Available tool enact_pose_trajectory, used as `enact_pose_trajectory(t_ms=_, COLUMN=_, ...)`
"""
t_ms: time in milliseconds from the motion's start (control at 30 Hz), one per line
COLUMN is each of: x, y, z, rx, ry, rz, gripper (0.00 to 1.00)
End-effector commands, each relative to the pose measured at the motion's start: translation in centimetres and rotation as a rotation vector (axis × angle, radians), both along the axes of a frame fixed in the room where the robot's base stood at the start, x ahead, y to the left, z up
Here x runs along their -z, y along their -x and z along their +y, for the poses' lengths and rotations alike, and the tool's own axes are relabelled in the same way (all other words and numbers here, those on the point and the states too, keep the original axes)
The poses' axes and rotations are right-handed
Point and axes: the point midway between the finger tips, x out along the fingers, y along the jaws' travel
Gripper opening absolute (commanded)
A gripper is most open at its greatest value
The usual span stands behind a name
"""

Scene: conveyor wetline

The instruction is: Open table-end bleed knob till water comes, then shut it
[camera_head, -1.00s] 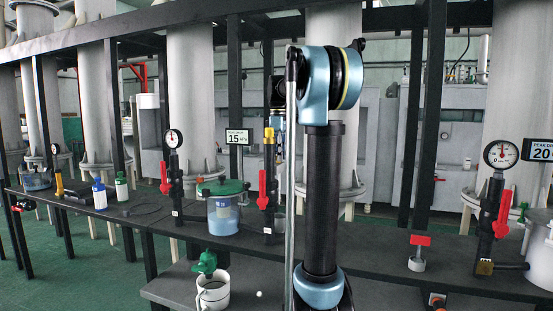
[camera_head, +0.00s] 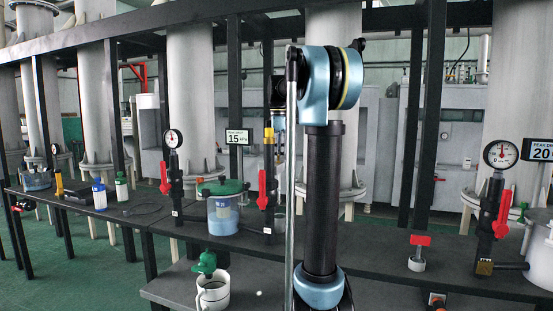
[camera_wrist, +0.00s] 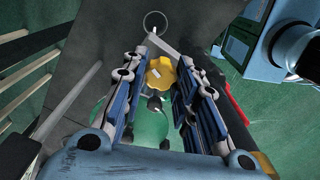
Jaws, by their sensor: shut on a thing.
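A yellow lobed knob (camera_wrist: 160,73) sits between the two blue-and-grey fingers of my gripper (camera_wrist: 163,78) in the wrist view. The fingers are shut on it from both sides. A small pale mark lies on top of the knob. Its lower stem is partly hidden, and I cannot see any water coming from it. A yellow-topped upright fitting (camera_head: 269,136) with a red lever (camera_head: 263,189) stands on the table just left of my arm.
The dark table (camera_head: 400,258) bears a green-lidded container (camera_head: 222,214), a red-topped fitting (camera_head: 419,253) and a gauge (camera_head: 501,154) on a valve. A red lever (camera_wrist: 232,102) lies close to the right finger.

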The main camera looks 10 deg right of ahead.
Motion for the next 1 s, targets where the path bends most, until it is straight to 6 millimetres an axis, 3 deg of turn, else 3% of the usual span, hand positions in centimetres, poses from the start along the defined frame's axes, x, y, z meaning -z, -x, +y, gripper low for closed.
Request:
enact_pose_trajectory(t_ms=33, x=-0.1, y=-0.2, z=0.0, rx=-0.012, ry=0.000, rz=-0.005, gripper=0.10)
enact_pose_trajectory(t_ms=67, x=-0.1, y=-0.2, z=0.0, rx=-0.010, ry=0.000, rz=-0.004, gripper=0.34)
enact_pose_trajectory(t_ms=100, x=-0.1, y=-0.2, z=0.0, rx=-0.009, ry=0.000, rz=-0.004, gripper=0.40)
enact_pose_trajectory(t_ms=467, x=-0.2, y=-0.1, z=0.0, rx=-0.009, ry=-0.001, rz=-0.002, gripper=0.40)
enact_pose_trajectory(t_ms=1000, x=-4.4, y=0.0, z=0.0, rx=-0.008, ry=-0.001, rz=-0.001, gripper=0.40)
